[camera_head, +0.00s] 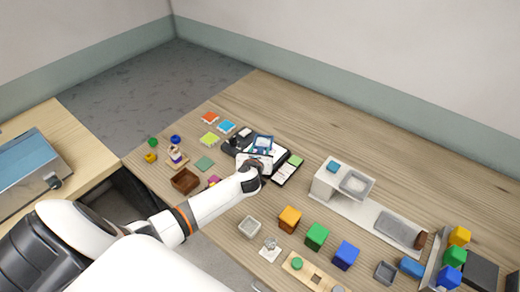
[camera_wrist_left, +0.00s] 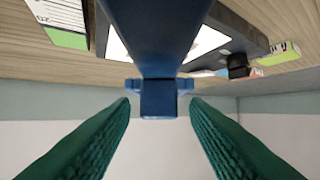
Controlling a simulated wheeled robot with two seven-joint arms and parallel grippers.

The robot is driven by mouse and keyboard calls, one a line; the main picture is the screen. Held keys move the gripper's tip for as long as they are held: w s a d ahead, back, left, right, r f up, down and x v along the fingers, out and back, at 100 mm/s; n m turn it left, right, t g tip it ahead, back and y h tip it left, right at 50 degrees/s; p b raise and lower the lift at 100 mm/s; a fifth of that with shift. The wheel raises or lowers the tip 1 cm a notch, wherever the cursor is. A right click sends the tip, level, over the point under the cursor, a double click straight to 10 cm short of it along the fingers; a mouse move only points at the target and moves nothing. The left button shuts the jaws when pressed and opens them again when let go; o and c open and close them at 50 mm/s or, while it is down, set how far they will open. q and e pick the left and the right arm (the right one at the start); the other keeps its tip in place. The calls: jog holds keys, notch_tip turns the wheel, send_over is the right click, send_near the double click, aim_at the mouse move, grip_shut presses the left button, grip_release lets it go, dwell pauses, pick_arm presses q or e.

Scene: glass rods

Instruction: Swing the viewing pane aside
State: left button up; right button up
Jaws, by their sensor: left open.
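The viewing pane (camera_head: 263,142) appears as a small blue-framed piece standing over a dark tray with white sheets at the middle of the table. My left gripper (camera_head: 256,161) is close by on its near side. In the left wrist view, a blue part (camera_wrist_left: 160,45), apparently of the pane, runs down the middle to a small blue block with side tabs. The green fingers of my left gripper (camera_wrist_left: 159,104) are spread on both sides of it, with a gap on each side. The gripper partly hides the tray. My right gripper is not in view.
A card with a green band (camera_head: 287,171) lies right of the tray. Coloured tiles (camera_head: 227,126) lie to the left, with a brown box (camera_head: 185,181) nearer. Orange, green and blue cubes (camera_head: 317,236) stand front right. The table's far strip is clear.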

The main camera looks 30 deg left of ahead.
pick_arm(q)
jog(key=shift+w+a+f, duration=0.2)
jog(key=shift+w, duration=0.5)
jog(key=shift+a+f, duration=0.1)
jog(key=shift+a, duration=0.05)
jog(key=shift+c, duration=0.8)
jog(key=c, duration=0.6)
grip_shut()
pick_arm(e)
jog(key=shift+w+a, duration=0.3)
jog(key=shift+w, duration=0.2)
